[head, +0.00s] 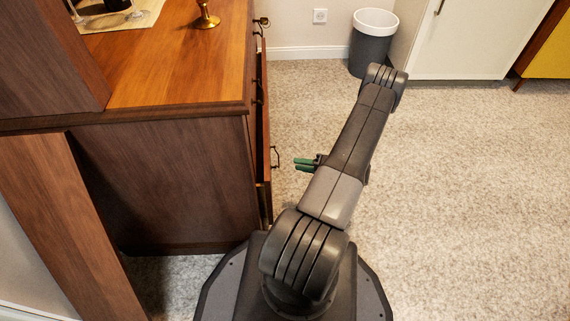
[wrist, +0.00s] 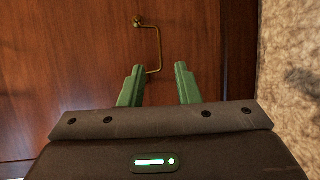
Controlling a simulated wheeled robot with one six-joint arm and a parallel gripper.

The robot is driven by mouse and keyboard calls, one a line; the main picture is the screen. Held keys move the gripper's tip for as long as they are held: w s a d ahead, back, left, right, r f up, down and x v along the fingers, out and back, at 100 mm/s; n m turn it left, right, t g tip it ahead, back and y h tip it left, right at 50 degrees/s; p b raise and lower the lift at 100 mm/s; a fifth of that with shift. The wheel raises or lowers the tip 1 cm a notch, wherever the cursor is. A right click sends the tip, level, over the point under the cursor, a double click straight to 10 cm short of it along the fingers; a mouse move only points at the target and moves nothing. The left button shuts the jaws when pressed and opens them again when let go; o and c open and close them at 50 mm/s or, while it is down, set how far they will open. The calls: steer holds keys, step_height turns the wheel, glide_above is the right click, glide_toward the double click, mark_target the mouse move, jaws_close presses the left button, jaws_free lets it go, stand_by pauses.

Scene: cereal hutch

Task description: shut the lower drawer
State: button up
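The lower drawer (head: 266,172) is on the right-hand face of the wooden hutch; its front appears to stand out a little from the cabinet body. Its handle (head: 275,156) sticks out toward my gripper (head: 298,164). My gripper's green fingers point left at the handle, with a small gap between in the head view. In the wrist view, my gripper (wrist: 159,69) is open and empty, its fingers apart. The brass handle (wrist: 157,45) shows just beyond and between the fingertips, against the wooden front (wrist: 85,55). How far the drawer is out is hard to tell.
The hutch top (head: 165,70) carries a brass stand (head: 206,16) and a mat with glassware. Other handles show farther along the face. A grey bin (head: 372,42) and a white cabinet (head: 470,40) stand at the back. The carpet (head: 470,190) at right is clear.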

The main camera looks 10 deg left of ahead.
steer(key=b+x, duration=0.1)
steer(key=x, duration=0.6)
jaws_close()
